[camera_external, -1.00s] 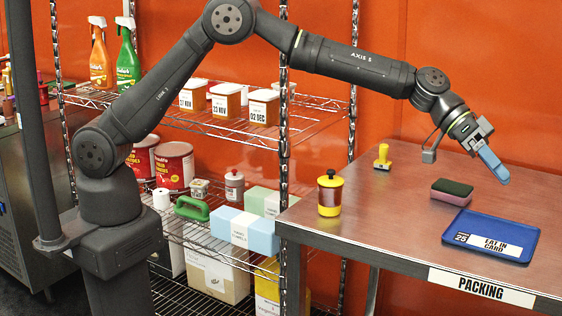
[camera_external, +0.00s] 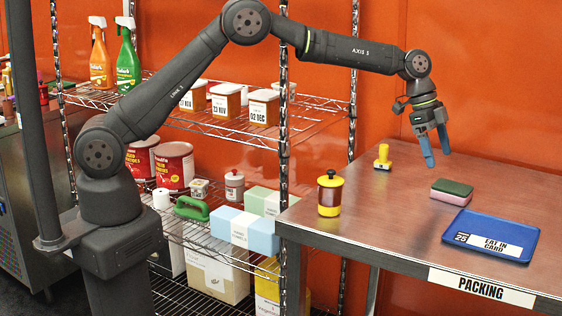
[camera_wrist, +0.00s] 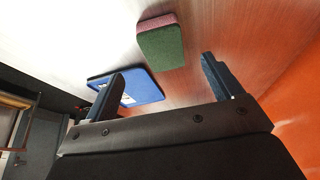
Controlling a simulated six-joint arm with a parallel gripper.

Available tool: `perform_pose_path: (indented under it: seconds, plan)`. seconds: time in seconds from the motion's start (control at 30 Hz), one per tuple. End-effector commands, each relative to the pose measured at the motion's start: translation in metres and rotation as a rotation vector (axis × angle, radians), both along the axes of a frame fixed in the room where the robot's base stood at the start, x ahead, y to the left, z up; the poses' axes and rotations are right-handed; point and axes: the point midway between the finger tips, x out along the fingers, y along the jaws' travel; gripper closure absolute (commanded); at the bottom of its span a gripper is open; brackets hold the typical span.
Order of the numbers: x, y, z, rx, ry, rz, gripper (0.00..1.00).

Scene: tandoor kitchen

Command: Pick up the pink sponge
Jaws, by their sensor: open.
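The pink sponge (camera_external: 450,195) has a dark green top layer and lies flat on the steel table, behind the blue tray. It also shows in the wrist view (camera_wrist: 161,40), green face toward the camera with a pink edge, beyond the space between the fingers. My gripper (camera_external: 437,159) has blue fingers pointing down. It is open and empty, above the table and a little to the left of the sponge, not touching it. Its two fingers stand well apart in the wrist view (camera_wrist: 163,78).
A blue tray (camera_external: 451,238) with an "EAT IN CARD" label lies in front of the sponge.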

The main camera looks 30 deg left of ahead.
Motion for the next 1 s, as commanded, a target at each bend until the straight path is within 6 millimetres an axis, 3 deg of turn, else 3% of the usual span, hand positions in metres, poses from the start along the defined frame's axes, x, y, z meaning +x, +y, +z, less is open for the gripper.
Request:
perform_pose_path:
  seconds: [0.1,0.37,0.7,0.97,1.0]
  plan:
    - [-0.001,-0.008,-0.019,0.001,0.001,0.000,0.15]
    - [-0.001,-0.013,-0.033,0.000,0.001,0.000,0.15]
    - [0.000,-0.028,-0.076,0.001,0.002,-0.001,0.15]
    - [0.000,-0.029,-0.079,-0.001,0.000,0.001,0.15]
    - [0.000,-0.029,-0.079,-0.001,0.000,0.001,0.23]
